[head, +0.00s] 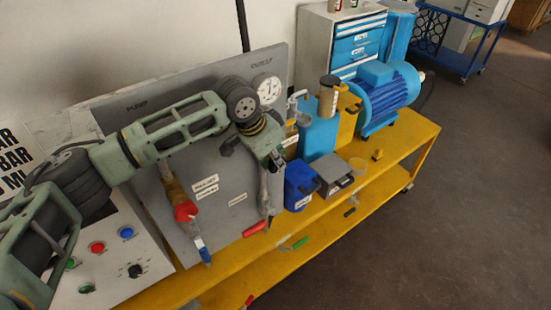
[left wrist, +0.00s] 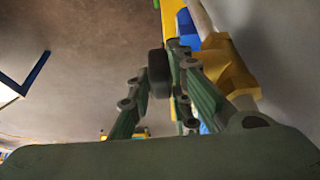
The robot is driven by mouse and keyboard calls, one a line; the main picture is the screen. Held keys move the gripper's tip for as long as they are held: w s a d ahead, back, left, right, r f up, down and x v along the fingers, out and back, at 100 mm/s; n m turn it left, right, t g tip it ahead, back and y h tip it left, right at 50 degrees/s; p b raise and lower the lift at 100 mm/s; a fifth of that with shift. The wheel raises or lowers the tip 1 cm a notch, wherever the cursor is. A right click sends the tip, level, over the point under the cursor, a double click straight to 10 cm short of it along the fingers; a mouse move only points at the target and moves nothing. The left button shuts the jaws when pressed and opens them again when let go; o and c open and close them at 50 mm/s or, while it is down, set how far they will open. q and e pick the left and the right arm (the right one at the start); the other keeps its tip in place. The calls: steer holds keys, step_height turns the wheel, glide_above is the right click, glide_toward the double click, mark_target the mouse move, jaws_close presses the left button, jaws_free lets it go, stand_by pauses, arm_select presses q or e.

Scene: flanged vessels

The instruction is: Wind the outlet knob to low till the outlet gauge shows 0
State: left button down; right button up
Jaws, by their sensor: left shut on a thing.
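The grey panel (head: 225,170) stands upright on the yellow bench, with PUMP and OUTLET lettering at its top. The white outlet gauge (head: 267,88) is at its upper right, partly covered by my arm; its needle is too small to read. My left gripper (head: 275,160) is in front of the panel's right side, below the gauge. In the left wrist view a small dark knob (left wrist: 158,73) sits between the fingers of my left gripper (left wrist: 163,85), which are shut on it. In the head view the gripper hides the knob. My right gripper is not in view.
A red-handled lever (head: 255,228) and a red valve part (head: 185,211) with a blue lever (head: 203,250) are on the panel. A blue cup (head: 299,186), a grey box (head: 334,174) and a blue motor (head: 386,92) stand right.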

arm_select(q)
steer(key=shift+s+a+f+t+h+b, duration=0.25)
steer(key=shift+f+t+h+b, duration=0.15)
steer(key=shift+t+h+b, duration=0.4)
steer(key=shift+a+f+t+h+b, duration=0.15)
steer(key=shift+t+h+b, duration=0.35)
steer(key=shift+h+b, duration=0.5)
steer(key=shift+t+h+b, duration=0.5)
steer(key=shift+h+b, duration=0.2)
steer(key=shift+b, duration=0.25)
steer(key=shift+h+b, duration=0.3)
steer(key=shift+b, duration=0.15)
steer(key=shift+r, duration=0.2)
steer(key=c, duration=1.9)
jaws_free()
